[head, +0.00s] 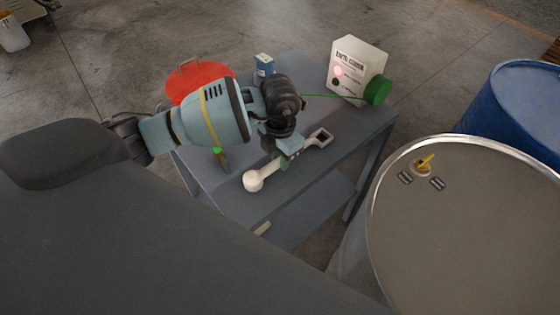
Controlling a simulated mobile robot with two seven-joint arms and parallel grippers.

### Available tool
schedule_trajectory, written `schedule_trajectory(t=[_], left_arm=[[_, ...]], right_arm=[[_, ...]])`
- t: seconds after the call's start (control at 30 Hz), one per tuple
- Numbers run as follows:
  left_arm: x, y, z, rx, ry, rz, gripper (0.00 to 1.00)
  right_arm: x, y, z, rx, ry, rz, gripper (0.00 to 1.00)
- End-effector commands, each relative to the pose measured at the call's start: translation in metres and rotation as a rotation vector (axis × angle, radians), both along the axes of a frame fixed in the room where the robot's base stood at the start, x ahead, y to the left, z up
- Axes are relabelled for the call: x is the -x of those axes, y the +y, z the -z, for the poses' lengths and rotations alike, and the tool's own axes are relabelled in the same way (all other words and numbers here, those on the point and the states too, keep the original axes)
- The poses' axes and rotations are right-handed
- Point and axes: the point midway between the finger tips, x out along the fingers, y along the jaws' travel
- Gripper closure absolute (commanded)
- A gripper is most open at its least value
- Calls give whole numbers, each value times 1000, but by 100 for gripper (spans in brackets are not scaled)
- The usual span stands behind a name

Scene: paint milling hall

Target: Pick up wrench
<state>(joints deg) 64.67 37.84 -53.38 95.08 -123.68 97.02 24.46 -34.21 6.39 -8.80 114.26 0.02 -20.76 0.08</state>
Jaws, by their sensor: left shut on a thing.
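I cannot tell whether the wrench touches the tabletop. My right gripper is not in view.
A grey-topped drum (470,235) and a blue drum (525,105) stand right.

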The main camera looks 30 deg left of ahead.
Motion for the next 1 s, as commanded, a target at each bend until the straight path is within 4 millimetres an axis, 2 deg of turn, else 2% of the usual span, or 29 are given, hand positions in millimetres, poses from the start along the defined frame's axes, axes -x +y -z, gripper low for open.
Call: schedule_trajectory(t=[0.37,0.6,1.0], left_arm=[[-1,0,-9,1,-3,0,100],[-1,0,-39,1,-6,0,100],[74,-61,-44,2,0,7,100]], right_arm=[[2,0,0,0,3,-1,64],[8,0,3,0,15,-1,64],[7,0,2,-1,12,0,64]])
